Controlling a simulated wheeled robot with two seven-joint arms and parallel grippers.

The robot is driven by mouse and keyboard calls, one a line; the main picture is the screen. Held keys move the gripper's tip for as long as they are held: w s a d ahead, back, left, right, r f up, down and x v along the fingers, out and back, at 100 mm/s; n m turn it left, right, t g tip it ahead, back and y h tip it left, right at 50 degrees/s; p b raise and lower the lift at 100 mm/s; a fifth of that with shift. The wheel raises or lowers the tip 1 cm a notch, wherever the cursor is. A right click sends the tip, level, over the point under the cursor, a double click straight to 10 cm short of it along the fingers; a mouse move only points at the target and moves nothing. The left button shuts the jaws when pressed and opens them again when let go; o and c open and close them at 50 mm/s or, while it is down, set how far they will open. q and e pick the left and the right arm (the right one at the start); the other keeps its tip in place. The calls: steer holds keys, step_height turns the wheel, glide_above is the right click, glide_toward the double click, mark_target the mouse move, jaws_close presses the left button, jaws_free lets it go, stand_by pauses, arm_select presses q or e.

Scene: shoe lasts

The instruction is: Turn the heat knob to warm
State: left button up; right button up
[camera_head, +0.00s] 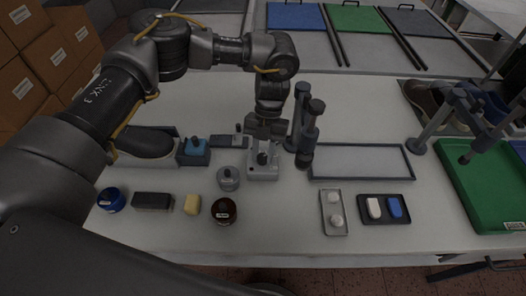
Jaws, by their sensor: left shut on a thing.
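A small light-grey unit (262,173) stands in the middle of the table, with a dark knob (263,158) on its top; I take this to be the heat knob. My left gripper (264,140) points straight down over the unit, its fingers closed at the knob's top. The fingers partly hide the knob, and I cannot read its marks or the setting it points to. My right gripper is not in view.
A dark post stand (307,135) rises close to the right of the gripper. An empty grey tray (360,178) lies right. A dark red jar (223,211) is in front.

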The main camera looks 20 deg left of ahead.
arm_select(q)
steer(key=o, duration=1)
steer(key=shift+w, duration=0.1)
steer(key=b+v, duration=0.1)
steer(key=v, duration=0.9)
steer(key=shift+d+r, duration=0.1)
steer(key=shift+r, duration=0.3)
